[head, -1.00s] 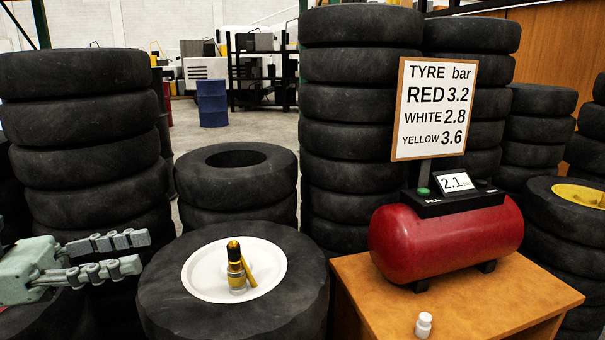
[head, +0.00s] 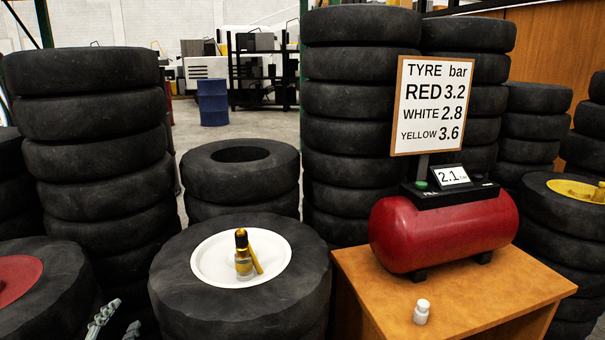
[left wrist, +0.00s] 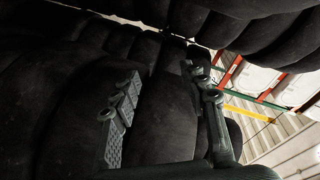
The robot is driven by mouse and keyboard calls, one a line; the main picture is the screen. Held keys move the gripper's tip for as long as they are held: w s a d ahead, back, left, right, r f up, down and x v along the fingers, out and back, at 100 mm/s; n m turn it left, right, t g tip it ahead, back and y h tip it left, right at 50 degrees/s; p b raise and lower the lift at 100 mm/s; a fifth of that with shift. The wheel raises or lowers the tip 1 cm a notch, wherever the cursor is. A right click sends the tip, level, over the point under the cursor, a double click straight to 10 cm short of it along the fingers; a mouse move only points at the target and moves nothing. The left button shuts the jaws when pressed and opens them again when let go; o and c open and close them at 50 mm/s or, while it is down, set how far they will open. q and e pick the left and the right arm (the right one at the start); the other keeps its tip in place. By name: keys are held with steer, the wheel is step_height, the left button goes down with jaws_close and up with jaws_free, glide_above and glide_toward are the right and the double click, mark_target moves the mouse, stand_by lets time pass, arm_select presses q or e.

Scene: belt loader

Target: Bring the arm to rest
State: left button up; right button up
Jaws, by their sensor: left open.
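My left gripper (head: 118,326) shows only its fingertips at the bottom left edge of the head view, low between the red-hubbed tyre and the white-hubbed tyre. In the left wrist view its two fingers (left wrist: 165,115) stand apart with nothing between them. The rest of my left arm is out of the head view. My right gripper is not in view.
A brass chuck (head: 243,257) stands on the white hub (head: 210,262). A red compressor (head: 440,232) and a white bottle (head: 421,312) are on the wooden table (head: 375,300). A red-hubbed tyre (head: 60,290) and tyre stacks (head: 90,120) crowd the left.

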arm_select(q)
steer(key=s+d+f+n+g, duration=0.1)
steer(key=s+f+n+g, duration=0.5)
steer(key=f, duration=0.6)
steer(key=s+d+f+n+g, duration=0.1)
steer(key=s+d+f+g, duration=0.1)
steer(key=s+f, duration=0.2)
steer(key=s+d+f+n+g, duration=0.1)
steer(key=s+d+f+g, duration=0.2)
steer(key=s, duration=0.5)
steer(key=s+d+f+n+g+h, duration=0.1)
steer(key=s+d+f+g, duration=0.1)
steer(key=s+f, duration=0.4)
steer(key=shift+d, duration=0.55)
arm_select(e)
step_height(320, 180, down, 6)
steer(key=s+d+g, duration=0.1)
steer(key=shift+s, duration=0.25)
